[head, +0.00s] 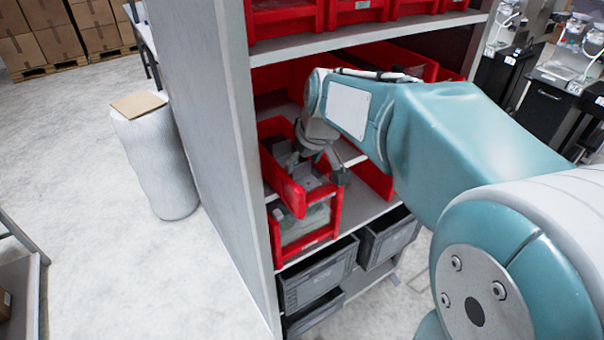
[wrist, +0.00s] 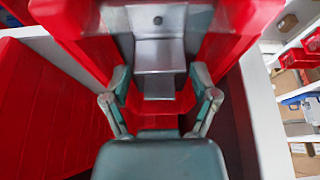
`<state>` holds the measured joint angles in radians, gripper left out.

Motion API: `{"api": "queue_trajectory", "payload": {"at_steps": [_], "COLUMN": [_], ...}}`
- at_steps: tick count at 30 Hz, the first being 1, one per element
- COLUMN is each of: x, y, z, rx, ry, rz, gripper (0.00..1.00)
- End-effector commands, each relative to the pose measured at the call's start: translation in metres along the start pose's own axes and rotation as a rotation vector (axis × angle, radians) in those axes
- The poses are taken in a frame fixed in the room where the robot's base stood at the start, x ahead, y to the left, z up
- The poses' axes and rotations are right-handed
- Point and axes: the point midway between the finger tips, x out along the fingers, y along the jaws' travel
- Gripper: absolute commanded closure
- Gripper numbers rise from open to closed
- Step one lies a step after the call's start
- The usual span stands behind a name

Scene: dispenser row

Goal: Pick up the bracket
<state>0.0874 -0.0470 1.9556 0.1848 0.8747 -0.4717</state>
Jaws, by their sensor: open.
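The bracket (wrist: 160,55) shows in the wrist view as a bent grey metal piece with a hole near its top. It lies in a red bin (wrist: 75,25). My gripper (wrist: 161,82) is open, with one finger on each side of the bracket's lower part. I see space between the fingers and the metal, and cannot tell whether either touches. In the head view my gripper (head: 318,167) reaches into the red bin (head: 289,194) on the shelf. There I cannot clearly make out the bracket behind the gripper.
The shelf's grey side panel (head: 200,110) stands close on the left. A shelf board (head: 365,35) with red bins is above my wrist. Grey crates (head: 318,275) sit below. A wrapped white roll (head: 158,165) stands on the floor outside.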

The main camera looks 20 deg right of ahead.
Motion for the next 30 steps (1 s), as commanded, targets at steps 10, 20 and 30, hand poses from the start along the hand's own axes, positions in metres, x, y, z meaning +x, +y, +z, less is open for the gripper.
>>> {"api": "queue_trajectory", "payload": {"at_steps": [10,20,30], "x": [0.019,0.018,0.010], "y": [0.000,0.000,0.000], "z": [0.000,0.000,-0.004], "rx": [0.000,0.001,0.001], "ry": [0.001,0.001,0.004], "rz": [0.000,0.000,0.001], "gripper": [0.24,0.83,0.83]}}
